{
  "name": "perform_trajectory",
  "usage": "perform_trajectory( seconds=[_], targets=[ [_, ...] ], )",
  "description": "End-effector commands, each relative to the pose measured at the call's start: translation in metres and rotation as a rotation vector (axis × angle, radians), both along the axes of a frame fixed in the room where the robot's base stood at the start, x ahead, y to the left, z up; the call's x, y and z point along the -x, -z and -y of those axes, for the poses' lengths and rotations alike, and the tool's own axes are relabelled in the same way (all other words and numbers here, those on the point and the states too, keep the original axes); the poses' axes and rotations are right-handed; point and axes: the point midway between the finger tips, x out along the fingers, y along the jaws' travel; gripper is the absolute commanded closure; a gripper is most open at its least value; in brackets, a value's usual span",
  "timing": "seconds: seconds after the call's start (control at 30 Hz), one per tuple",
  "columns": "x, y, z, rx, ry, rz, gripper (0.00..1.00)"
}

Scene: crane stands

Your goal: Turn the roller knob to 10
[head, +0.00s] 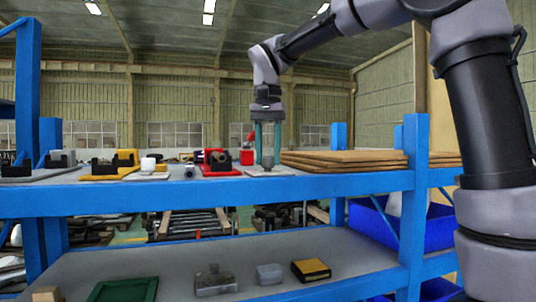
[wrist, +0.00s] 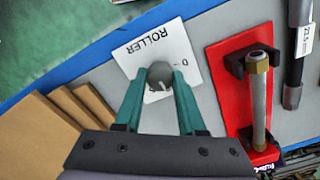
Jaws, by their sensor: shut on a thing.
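The roller knob (wrist: 160,74) is a small grey round knob on a white card marked "ROLLER" (wrist: 165,42) in the wrist view. A "0" mark shows on the card to the right of the knob; the 10 mark is not visible. My gripper (wrist: 158,80) has its two green fingers shut on the knob, one on each side. In the head view my gripper (head: 267,150) points straight down at the knob (head: 267,162) on the blue shelf's top. The knob's pointer direction is hard to read.
A red plate (wrist: 228,85) with a bolt-like rod in black holders lies right of the card in the wrist view. Stacked brown boards (head: 345,160) lie close to the right of my gripper in the head view. The blue shelf edge (head: 200,195) runs along the front.

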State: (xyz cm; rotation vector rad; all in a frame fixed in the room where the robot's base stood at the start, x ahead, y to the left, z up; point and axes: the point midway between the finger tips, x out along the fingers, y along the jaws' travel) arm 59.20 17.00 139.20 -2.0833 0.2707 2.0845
Motion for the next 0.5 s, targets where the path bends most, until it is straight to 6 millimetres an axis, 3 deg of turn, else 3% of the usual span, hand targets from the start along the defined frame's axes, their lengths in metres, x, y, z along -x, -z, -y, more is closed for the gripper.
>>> perform_trajectory(
  seconds=[0.5],
  targets=[
    [-0.0005,-0.0012,0.0000,-0.001,0.074,0.003,1.00]
  ],
)
